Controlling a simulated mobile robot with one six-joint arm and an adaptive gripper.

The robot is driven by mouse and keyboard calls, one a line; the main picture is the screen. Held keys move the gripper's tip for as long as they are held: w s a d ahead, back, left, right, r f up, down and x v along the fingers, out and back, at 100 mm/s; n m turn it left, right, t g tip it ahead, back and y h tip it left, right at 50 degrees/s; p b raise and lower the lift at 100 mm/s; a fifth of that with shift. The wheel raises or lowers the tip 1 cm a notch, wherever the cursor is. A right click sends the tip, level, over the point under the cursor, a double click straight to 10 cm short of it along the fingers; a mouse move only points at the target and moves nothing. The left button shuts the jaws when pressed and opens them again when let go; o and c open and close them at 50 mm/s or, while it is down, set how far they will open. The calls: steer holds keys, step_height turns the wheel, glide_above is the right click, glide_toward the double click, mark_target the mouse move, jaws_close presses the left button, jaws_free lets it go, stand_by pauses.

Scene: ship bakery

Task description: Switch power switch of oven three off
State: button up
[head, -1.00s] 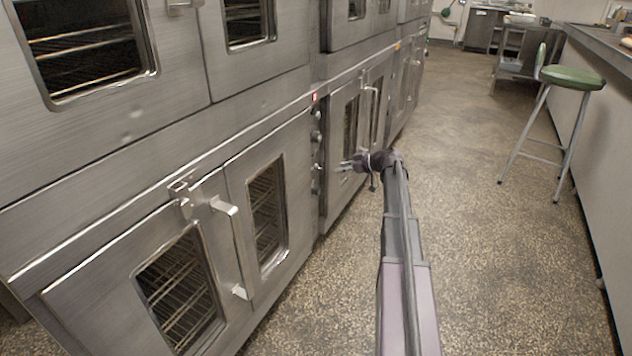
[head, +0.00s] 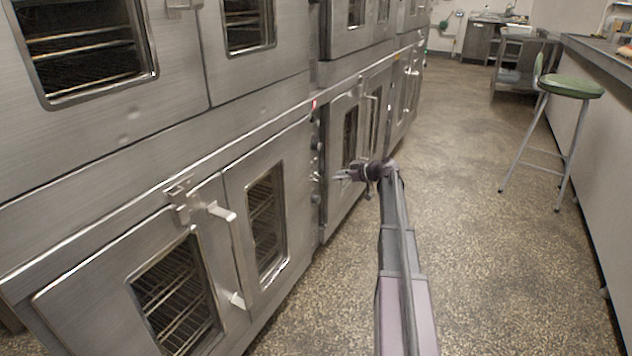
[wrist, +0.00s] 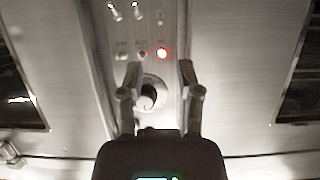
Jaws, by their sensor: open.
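A narrow control panel (head: 316,150) with several dark knobs runs down between steel oven doors in the head view. In the wrist view the panel (wrist: 178,18) has small switches (wrist: 137,13) at the top, a lit red light (wrist: 162,53) below them and a round knob (wrist: 150,96) lower down. The small labels are unreadable, and I cannot tell which control is the power switch or which oven number this is. My gripper (wrist: 157,78) is open and empty, its fingers on either side of the knob in the picture. In the head view my gripper (head: 341,175) points left at the panel; contact cannot be told.
Another oven door (head: 346,150) lies just beyond the panel. A green stool (head: 570,87) stands by the counter (head: 600,70) at right. The speckled floor (head: 470,200) between is clear.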

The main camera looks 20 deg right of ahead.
steer(key=b+x, duration=0.4)
steer(key=x, duration=0.7)
steer(key=shift+f, duration=0.15)
